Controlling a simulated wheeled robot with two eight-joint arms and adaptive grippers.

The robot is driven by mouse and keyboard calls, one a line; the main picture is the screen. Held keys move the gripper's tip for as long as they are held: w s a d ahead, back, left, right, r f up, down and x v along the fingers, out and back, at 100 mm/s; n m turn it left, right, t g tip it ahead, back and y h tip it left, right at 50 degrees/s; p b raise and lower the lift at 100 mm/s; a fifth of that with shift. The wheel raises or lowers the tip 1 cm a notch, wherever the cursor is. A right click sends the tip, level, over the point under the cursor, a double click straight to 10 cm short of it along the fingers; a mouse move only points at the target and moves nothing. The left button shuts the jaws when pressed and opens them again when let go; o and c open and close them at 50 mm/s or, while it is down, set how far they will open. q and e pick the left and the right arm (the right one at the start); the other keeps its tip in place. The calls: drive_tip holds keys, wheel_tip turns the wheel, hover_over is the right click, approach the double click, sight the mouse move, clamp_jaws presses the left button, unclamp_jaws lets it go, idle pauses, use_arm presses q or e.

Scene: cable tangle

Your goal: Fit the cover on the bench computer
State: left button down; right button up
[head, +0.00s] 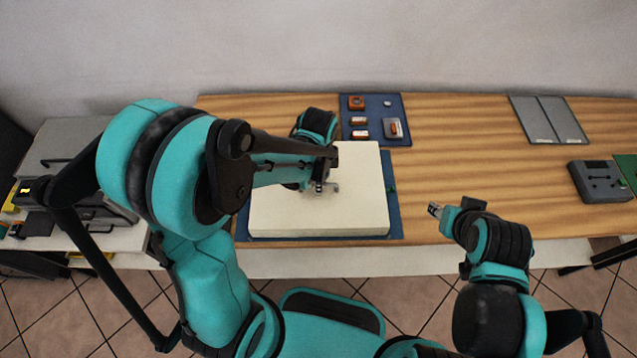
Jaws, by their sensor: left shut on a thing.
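The cover, a flat cream-white box (350,212), sits over the blue mat (397,222) in the middle of the wooden bench. No other part of the bench computer shows; anything beneath the cover is hidden. My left gripper (324,187) is over the middle of the cover and shut on its small grey handle (335,187). My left arm hides the cover's left part. My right gripper (434,210) is over the bench's front edge, to the right of the cover and apart from it. Its fingers are too small to tell open from shut.
Behind the cover, a dark blue mat (374,138) holds several small orange and grey parts. A dark grey device (600,181) and a grey two-part panel (547,119) are at the right. A side table with grey equipment (60,150) stands left. The bench right of the cover is clear.

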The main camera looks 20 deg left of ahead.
use_arm(q)
drive_tip(key=c, duration=1.6)
unclamp_jaws()
drive_tip(key=shift+r, duration=0.15)
wheel_tip(320, 180, up, 12)
drive_tip(key=shift+f, duration=0.1)
wheel_tip(320, 180, up, 6)
drive_tip(key=p, duration=0.5)
